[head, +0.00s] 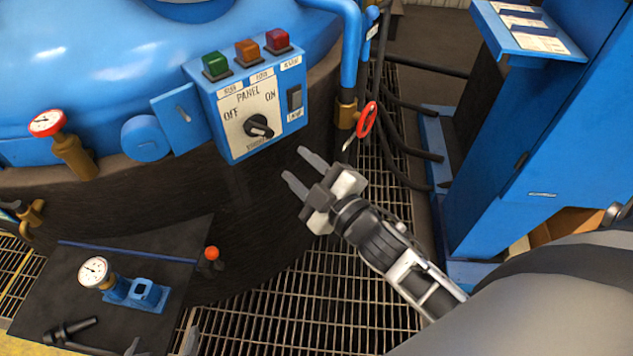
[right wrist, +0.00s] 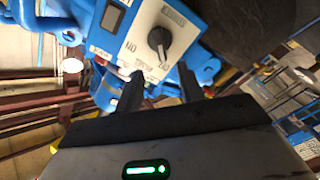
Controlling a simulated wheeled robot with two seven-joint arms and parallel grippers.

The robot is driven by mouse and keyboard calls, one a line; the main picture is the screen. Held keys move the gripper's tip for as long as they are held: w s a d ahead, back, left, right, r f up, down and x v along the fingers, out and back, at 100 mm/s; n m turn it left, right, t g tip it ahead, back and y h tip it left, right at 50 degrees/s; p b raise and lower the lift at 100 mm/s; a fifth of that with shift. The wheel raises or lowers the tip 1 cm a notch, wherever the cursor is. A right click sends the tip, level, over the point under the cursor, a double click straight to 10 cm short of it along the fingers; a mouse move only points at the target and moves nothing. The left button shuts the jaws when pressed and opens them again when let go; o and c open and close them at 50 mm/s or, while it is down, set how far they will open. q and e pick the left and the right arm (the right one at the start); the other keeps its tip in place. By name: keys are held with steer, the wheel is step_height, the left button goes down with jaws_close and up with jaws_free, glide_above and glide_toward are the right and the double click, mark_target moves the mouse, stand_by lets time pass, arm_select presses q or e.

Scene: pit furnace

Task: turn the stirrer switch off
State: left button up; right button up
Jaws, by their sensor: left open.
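A blue control box (head: 222,137) on the furnace side has a white plate marked OFF at left and ON at right, with small text below that I cannot read surely. A black rotary knob (head: 258,127) sits on the plate, its pointer slanting; its setting is unclear. A dark rocker switch (head: 294,98) is right of the plate. My right gripper (head: 293,163) is open and empty, below right of the box, apart from it. The right wrist view shows the knob (right wrist: 159,40) beyond its open fingers (right wrist: 160,88). My left gripper (head: 162,345) shows only partly at the bottom edge.
Green, amber and red lamps (head: 248,50) top the box. A red valve wheel (head: 367,119) and blue pipe stand close right of it. A dark plate with a gauge (head: 94,272) and an orange-knobbed lever (head: 211,254) is lower left. A blue cabinet (head: 545,130) stands right.

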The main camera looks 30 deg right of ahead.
steer(key=v, duration=0.4)
stand_by(0.4)
steer(key=s+a+f+m+g, duration=0.4)
steer(key=s+f+m+g, duration=0.3)
steer(key=f, duration=0.6)
steer(key=shift+s+m+h, duration=0.4)
steer(key=shift+s+m, duration=0.45)
steer(key=shift+m, duration=0.05)
steer(key=shift+f, duration=0.1)
